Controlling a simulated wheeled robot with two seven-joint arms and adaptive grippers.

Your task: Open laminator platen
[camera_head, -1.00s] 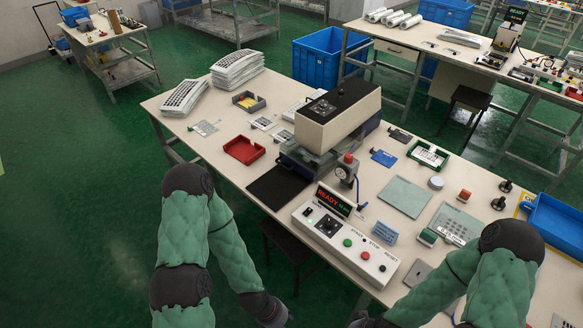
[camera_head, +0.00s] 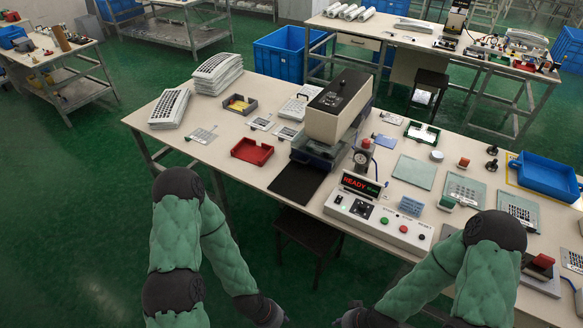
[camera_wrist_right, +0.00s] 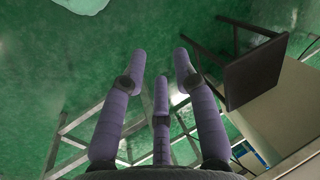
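The laminator (camera_head: 338,108) is a beige and black press on the long table, right of the middle in the head view. Its head sits low over a glassy base (camera_head: 318,153), and I cannot tell how far apart they are. A dark mat (camera_head: 296,183) lies in front of it. My left gripper (camera_head: 284,321) is at the bottom edge of the head view, its fingers cut off. My right gripper (camera_wrist_right: 160,68) is in the wrist view with its fingers spread and nothing between them. Both grippers are in front of the table, apart from the laminator.
A control box (camera_head: 380,213) with a READY display and coloured buttons stands on the near table edge. A gauge with a red knob (camera_head: 362,156) stands beside the press. A red tray (camera_head: 252,150) lies to the left. A dark stool (camera_head: 308,229) stands below the table edge.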

